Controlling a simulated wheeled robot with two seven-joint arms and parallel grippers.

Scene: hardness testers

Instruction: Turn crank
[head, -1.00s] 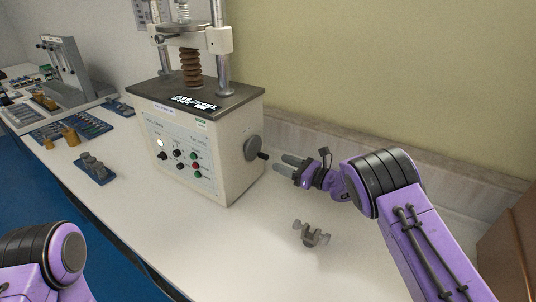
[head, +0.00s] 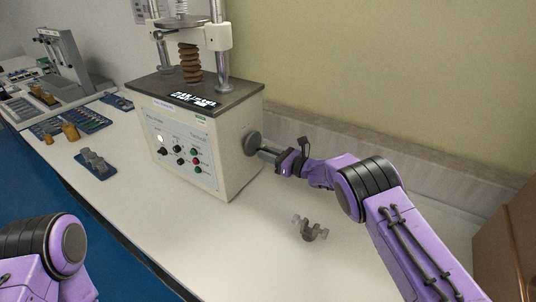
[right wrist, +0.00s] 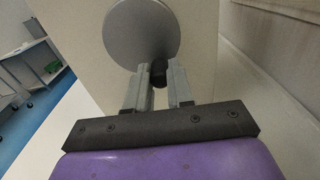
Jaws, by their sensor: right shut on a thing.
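The crank is a round grey disc (head: 251,143) with a small black handle on the right side of the white testing machine (head: 205,160). In the right wrist view the disc (right wrist: 142,32) fills the top middle, and the black handle (right wrist: 159,72) sits between the two grey fingers. My right gripper (head: 267,153) is shut on the handle, with its fingertips (right wrist: 159,85) close to the disc. The handle is mostly hidden by the fingers in the head view. My left arm shows at the lower left, but its gripper is out of view.
A grey metal fixture (head: 310,229) lies on the white table (head: 245,250) in front of my right arm. A blue block with grey parts (head: 95,164) stands left of the machine. A wall runs close behind my right arm.

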